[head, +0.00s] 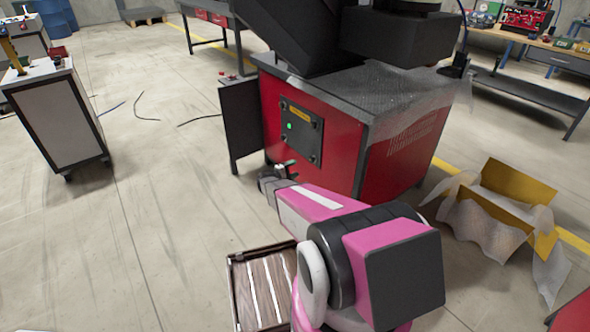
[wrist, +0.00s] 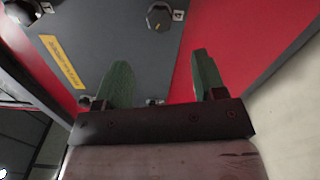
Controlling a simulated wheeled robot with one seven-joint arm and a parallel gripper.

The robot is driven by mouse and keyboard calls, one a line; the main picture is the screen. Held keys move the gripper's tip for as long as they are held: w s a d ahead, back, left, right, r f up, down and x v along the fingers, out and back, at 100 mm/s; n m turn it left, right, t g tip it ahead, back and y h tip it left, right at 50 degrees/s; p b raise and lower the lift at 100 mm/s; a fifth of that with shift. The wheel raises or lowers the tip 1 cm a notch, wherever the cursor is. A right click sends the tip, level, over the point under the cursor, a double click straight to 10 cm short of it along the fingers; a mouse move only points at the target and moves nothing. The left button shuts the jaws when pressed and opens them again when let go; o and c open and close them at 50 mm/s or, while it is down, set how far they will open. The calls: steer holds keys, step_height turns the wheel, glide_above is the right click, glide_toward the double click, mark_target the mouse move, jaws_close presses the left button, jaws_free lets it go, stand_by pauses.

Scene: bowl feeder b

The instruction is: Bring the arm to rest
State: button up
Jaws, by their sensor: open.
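My gripper (head: 277,172) is stretched out toward the front of the red machine (head: 322,130) in the head view. In the wrist view, my gripper (wrist: 163,85) shows two green fingers set well apart, with nothing between them. Behind the fingers are the machine's grey panel (wrist: 110,40) and its red face (wrist: 182,75). The grey panel (head: 301,131) also shows in the head view, with a green light, dark knobs and a yellow label. I cannot tell how far the fingertips are from the machine.
A dark open side door or box (head: 241,125) stands at the machine's left. A white wheeled cabinet (head: 58,118) is at the left. An open yellow box (head: 505,190) with wrapping lies at the right. Dark cables (head: 145,110) lie on the floor. The left floor is mostly clear.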

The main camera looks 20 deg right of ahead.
steer(key=s+a+r+m+g+y, duration=0.1)
steer(key=s+r+m+g+y, duration=0.25)
steer(key=s, duration=0.55)
steer(key=s+a+r+m+g+y, duration=0.1)
steer(key=s+r+m+g+y, duration=0.15)
steer(key=s+r+y, duration=0.4)
steer(key=s+a+r+y, duration=0.3)
steer(key=s+a+r, duration=0.1)
steer(key=s, duration=0.3)
steer(key=s+a+r+m+y, duration=0.1)
steer(key=s+a+r+y, duration=0.3)
steer(key=s+a, duration=0.3)
steer(key=shift+s, duration=0.35)
steer(key=shift+a, duration=0.1)
